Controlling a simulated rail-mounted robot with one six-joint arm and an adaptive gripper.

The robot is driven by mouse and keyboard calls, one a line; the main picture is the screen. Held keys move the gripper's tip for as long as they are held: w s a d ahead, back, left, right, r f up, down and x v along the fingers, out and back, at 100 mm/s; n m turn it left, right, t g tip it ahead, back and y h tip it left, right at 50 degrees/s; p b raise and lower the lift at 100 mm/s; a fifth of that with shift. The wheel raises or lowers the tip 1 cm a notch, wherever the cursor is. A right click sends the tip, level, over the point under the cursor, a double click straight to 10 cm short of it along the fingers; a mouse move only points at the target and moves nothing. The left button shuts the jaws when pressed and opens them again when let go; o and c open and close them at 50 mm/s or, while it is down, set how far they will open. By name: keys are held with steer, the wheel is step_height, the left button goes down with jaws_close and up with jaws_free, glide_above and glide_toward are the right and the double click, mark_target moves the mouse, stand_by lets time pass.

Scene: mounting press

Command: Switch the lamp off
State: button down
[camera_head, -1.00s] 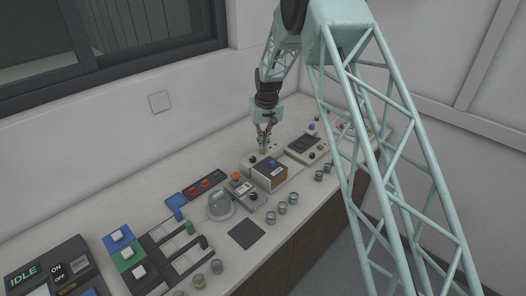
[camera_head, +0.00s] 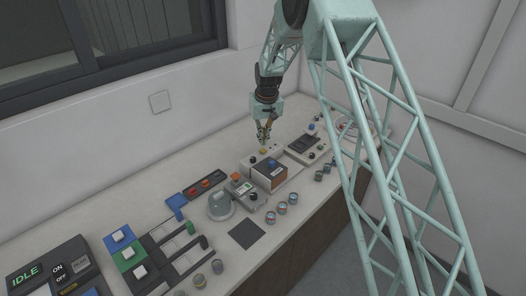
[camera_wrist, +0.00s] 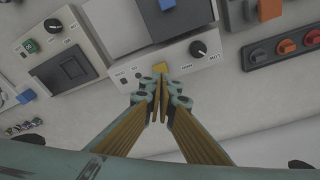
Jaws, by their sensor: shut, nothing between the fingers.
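In the head view the yellow piece (camera_head: 263,149) shows just under my gripper (camera_head: 263,138). In the wrist view my gripper (camera_wrist: 160,82) is shut and empty, its fingertips right at the near edge of the yellow piece. I cannot tell whether they touch it. No part is clearly marked as a lamp, and I cannot tell whether the yellow piece is lit.
A grey panel (camera_head: 306,150) is to the right, a strip of red and orange knobs (camera_head: 205,185) to the left. Several small jars (camera_head: 281,207) stand near the front edge.

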mark_target(264, 151)
steer(key=shift+r+p, duration=0.45)
steer(key=shift+r, duration=1.2)
